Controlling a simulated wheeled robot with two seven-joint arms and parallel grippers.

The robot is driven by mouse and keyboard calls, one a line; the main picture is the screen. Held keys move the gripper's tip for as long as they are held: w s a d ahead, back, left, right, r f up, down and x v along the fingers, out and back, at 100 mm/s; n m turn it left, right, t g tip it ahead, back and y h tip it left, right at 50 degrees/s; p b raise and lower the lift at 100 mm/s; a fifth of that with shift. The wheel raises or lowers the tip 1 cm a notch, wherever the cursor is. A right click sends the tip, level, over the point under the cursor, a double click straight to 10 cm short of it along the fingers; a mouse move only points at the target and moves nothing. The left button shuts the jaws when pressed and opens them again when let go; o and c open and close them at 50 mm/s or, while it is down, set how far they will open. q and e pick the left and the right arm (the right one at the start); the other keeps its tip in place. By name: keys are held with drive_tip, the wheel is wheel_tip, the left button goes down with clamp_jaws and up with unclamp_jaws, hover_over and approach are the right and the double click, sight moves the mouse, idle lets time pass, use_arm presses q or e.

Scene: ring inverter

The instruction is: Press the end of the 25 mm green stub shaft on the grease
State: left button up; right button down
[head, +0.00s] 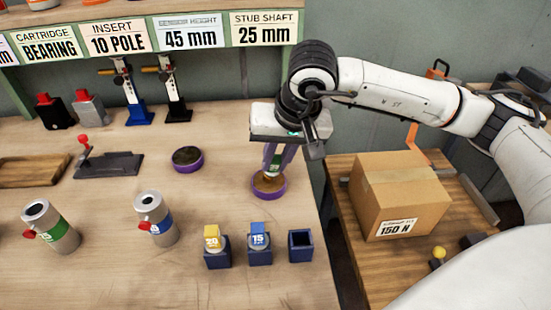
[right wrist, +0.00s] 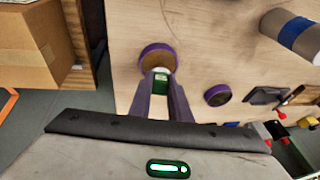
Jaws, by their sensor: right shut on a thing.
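My right gripper (head: 273,166) is shut on the green 25 mm stub shaft (head: 275,170), pointing down with its end over a purple-rimmed dish of brown grease (head: 268,184). In the right wrist view the green shaft (right wrist: 160,82) sits between the purple fingers (right wrist: 163,95), its far end against or just over the dish (right wrist: 157,56). I cannot tell whether the end touches the grease. My left gripper is not in view.
A second purple dish with dark contents (head: 187,159) stands to the left. In front are yellow 20 (head: 212,238) and blue 15 (head: 259,238) stubs in holders, and an empty holder (head: 300,245). A cardboard box (head: 400,195) stands on the right side table.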

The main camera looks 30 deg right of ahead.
drive_tip(key=shift+r+p, duration=1.95)
drive_tip(key=shift+r, duration=1.55)
drive_tip(key=s+a+n+y, duration=0.1)
drive_tip(key=s+a+n, duration=0.3)
drive_tip(key=s, duration=0.4)
drive_tip(key=shift+n+g+y, duration=0.3)
drive_tip(key=shift+n+y, duration=0.1)
drive_tip(key=shift+n, duration=0.4)
drive_tip(key=shift+w+r, duration=0.1)
